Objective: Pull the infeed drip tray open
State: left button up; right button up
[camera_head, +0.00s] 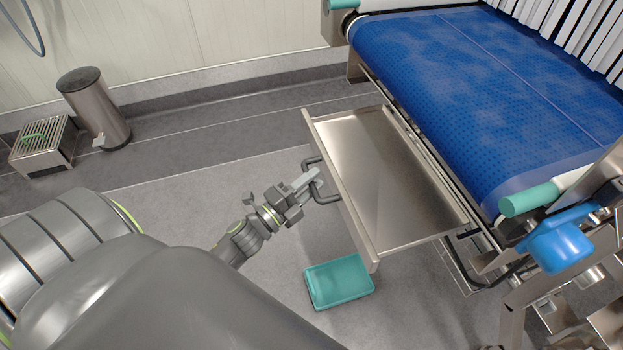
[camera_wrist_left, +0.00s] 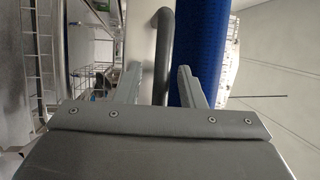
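The infeed drip tray (camera_head: 380,190) is a shallow steel drawer standing out from under the blue infeed belt. Its inside is bare. A dark bar handle (camera_head: 318,184) is on its front panel; the handle also shows in the wrist view (camera_wrist_left: 164,50). My left gripper (camera_head: 308,180) is at the handle. In the wrist view its two fingers (camera_wrist_left: 158,88) stand apart, with the handle bar seen between them and gaps on both sides. I cannot tell whether a finger touches the bar. My right gripper is not in view.
The blue conveyor belt (camera_head: 465,80) runs above the tray, with white strip curtains (camera_head: 570,25) behind. A teal tray (camera_head: 338,283) lies on the floor below the tray's front. A steel bin (camera_head: 95,108) and a slatted step (camera_head: 43,146) stand at the left wall. Floor between is clear.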

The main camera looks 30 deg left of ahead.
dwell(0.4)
